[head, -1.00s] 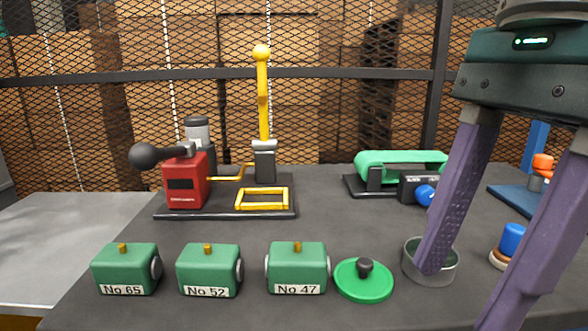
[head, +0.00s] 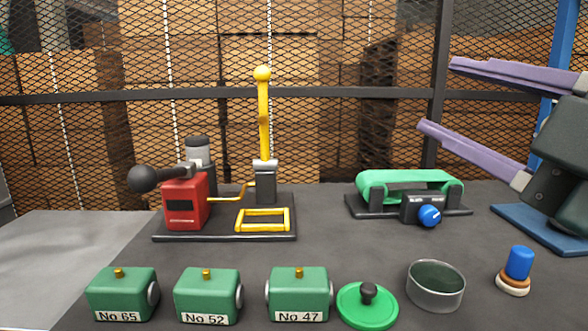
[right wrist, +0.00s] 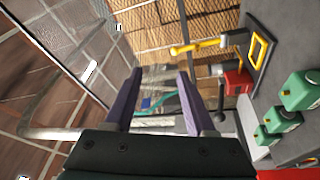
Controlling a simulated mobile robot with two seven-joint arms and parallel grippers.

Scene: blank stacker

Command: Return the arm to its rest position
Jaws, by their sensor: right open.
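My right gripper (head: 440,95) is at the right of the head view, raised above the table's back right part. Its two purple fingers point left and are apart, with nothing between them. In the right wrist view the fingers (right wrist: 160,90) are also spread and empty, and the scene looks turned on its side. My left gripper is in neither view.
The dark table (head: 330,245) bears green blocks No 65 (head: 123,293), No 52 (head: 207,295) and No 47 (head: 299,293), a green lid (head: 366,308), a grey bowl (head: 436,287), a blue-topped piece (head: 518,265), a red lever machine (head: 186,204) and a green belt unit (head: 409,184). Mesh fencing stands behind.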

